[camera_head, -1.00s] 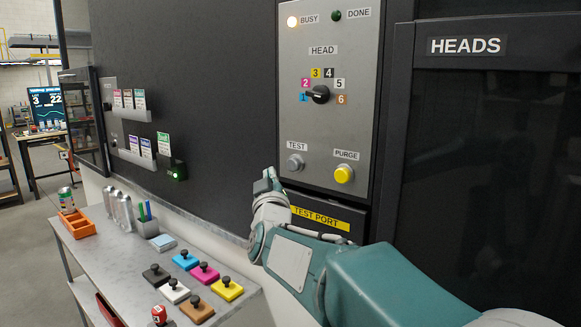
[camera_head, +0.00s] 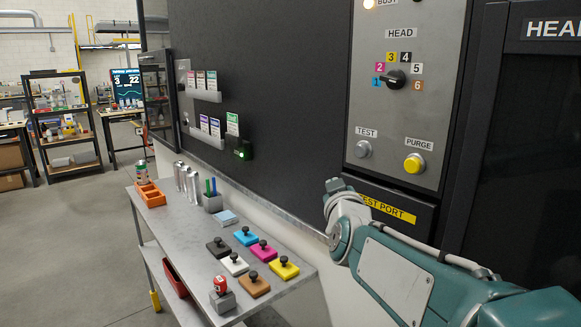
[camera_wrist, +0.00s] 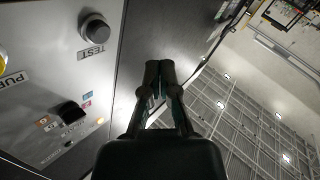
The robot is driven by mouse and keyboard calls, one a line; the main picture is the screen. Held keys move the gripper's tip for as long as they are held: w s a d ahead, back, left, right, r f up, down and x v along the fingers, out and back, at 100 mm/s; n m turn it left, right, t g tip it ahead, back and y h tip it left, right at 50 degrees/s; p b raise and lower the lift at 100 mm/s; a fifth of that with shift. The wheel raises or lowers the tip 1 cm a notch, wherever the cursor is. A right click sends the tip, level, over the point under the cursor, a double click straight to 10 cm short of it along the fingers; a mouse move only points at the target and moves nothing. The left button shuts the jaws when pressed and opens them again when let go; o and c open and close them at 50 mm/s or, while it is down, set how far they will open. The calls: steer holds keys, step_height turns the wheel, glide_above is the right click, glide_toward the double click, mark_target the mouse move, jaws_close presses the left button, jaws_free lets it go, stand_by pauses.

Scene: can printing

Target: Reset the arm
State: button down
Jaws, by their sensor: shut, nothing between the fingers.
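My gripper (camera_wrist: 158,72) shows in the wrist view with its two dark fingers together and nothing between them. In the head view my arm reaches in from the lower right, and its wrist end is in front of the panel near the TEST PORT label (camera_head: 388,208). The grey control panel (camera_head: 385,115) carries the head selector knob (camera_head: 394,80), the grey TEST button (camera_head: 363,149) and the yellow PURGE button (camera_head: 414,163). The TEST button also shows in the wrist view (camera_wrist: 95,27), apart from the fingers. The BUSY lamp (camera_head: 369,3) is lit.
A grey bench (camera_head: 190,255) below the wall holds coloured stamp pads, an orange tray (camera_head: 151,196), silver cans (camera_head: 187,183) and a pen cup (camera_head: 212,202). Shelves stand at the back left. The floor at left is clear.

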steer(key=s+d+f+m+g, duration=0.1)
steer(key=s+f+g, duration=0.5)
steer(key=s, duration=0.9)
steer(key=s+d+f+m+g, duration=0.1)
steer(key=s+f+m+g, duration=0.2)
steer(key=s+f, duration=1)
steer(key=s+g, duration=0.2)
steer(key=g, duration=0.1)
steer(key=shift+d+f+g, duration=0.15)
steer(key=shift+d+g, duration=0.15)
steer(key=shift+w, duration=0.1)
